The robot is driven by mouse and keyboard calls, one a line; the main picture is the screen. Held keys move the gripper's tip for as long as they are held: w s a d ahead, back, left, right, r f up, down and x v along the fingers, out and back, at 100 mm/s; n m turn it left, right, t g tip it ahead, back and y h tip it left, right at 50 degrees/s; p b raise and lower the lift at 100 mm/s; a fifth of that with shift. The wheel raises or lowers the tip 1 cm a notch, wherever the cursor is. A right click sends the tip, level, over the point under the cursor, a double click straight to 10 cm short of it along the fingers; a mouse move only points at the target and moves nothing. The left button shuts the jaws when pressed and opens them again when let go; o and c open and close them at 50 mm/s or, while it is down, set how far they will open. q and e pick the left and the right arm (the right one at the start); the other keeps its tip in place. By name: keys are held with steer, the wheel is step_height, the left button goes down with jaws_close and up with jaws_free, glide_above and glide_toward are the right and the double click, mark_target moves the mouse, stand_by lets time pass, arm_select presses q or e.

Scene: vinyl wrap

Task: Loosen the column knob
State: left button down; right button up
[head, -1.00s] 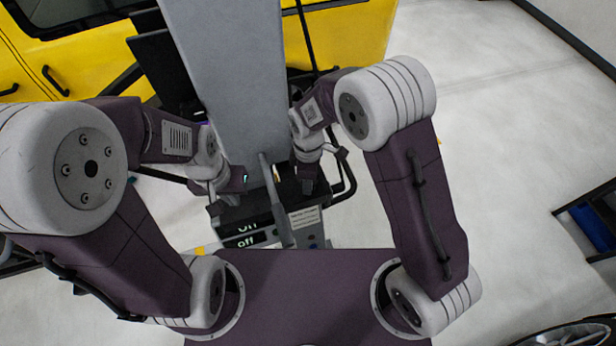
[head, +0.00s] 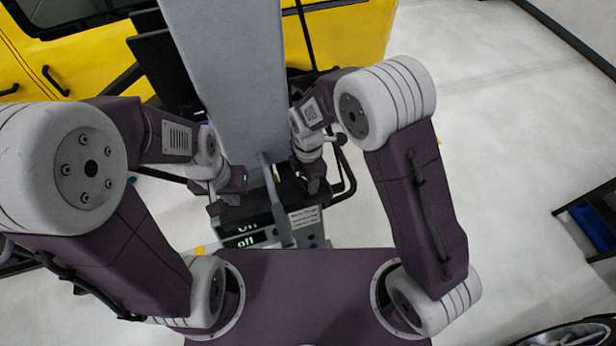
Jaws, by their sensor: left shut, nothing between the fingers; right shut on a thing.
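The grey column (head: 228,80) rises through the middle of the head view, with a dark housing (head: 265,205) at its foot. My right gripper (head: 313,186) is beside the column's lower right side, over the housing. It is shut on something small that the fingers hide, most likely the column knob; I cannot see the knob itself. My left gripper (head: 226,202) is shut and empty at the left end of the housing, left of the column. Its fingertips are small and dark against the housing.
A grey lever (head: 277,205) stands between my grippers. An on/off panel (head: 247,240) and a white label (head: 305,218) face me below the housing. A yellow vehicle (head: 345,40) stands behind.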

steer(key=shift+w+r, duration=0.15)
steer(key=o, duration=1.3)
steer(key=shift+o, duration=0.2)
steer(key=shift+r, duration=0.15)
arm_select(q)
step_height(320, 180, down, 2)
steer(key=shift+f+b, duration=0.1)
steer(key=shift+b, duration=0.95)
arm_select(e)
step_height(320, 180, up, 9)
arm_select(q)
steer(key=shift+s, duration=0.1)
arm_select(e)
steer(key=shift+f, duration=0.2)
